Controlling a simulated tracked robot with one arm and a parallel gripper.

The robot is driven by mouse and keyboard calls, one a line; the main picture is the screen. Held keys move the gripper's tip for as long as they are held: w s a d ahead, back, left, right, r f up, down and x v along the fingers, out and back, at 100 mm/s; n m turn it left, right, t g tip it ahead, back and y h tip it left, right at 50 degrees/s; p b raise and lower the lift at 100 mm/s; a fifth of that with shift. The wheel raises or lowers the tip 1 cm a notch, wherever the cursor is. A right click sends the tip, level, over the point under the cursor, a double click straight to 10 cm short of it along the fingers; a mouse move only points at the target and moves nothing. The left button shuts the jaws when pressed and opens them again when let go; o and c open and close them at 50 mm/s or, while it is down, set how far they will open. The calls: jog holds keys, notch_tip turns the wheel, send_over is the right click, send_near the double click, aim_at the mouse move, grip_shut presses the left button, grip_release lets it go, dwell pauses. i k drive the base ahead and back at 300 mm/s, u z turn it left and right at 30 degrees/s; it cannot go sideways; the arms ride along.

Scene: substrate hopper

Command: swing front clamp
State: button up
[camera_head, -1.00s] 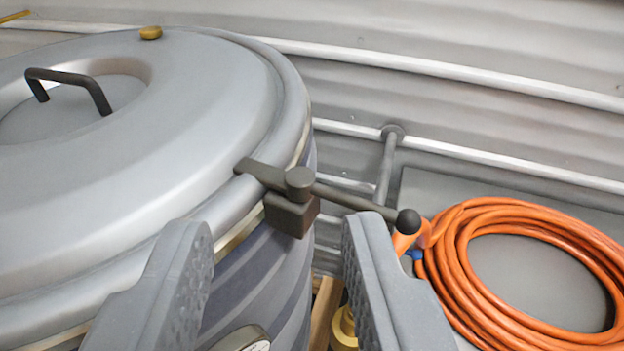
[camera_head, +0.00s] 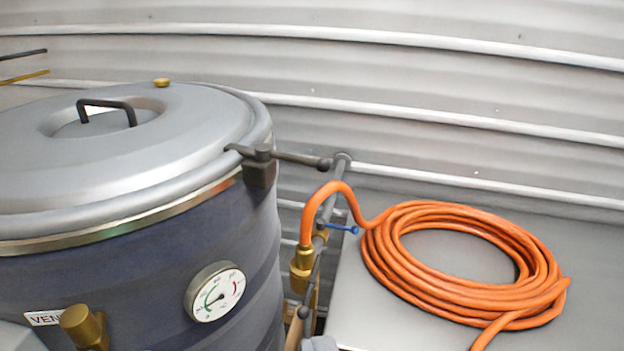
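A dark clamp (camera_head: 262,158) sits at the right rim of the grey hopper lid (camera_head: 130,150). Its short inner end lies over the rim, and its bar points right, ending in a round black knob (camera_head: 325,164). It is the only clamp in view; I cannot tell whether it is the front one. My gripper (camera_head: 170,343) shows only as grey finger parts at the bottom edge, in the left corner and right of centre. The fingers are wide apart with nothing held between them. They are well below the clamp in the picture and apart from it.
The blue drum (camera_head: 110,265) carries a dial gauge (camera_head: 215,291) and a brass fitting (camera_head: 82,325). An orange hose (camera_head: 400,275) lies coiled on a grey surface at right, joined to a brass valve (camera_head: 302,270). A corrugated wall (camera_head: 420,80) closes the back.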

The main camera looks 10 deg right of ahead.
aim_at(263, 152)
jog(key=u, duration=0.2)
jog(key=k, duration=0.15)
jog(key=u, duration=2.65)
jog(key=k, duration=1.3)
jog(key=z, duration=1.45)
jog(key=i, duration=1.05)
jog(key=z, duration=0.05)
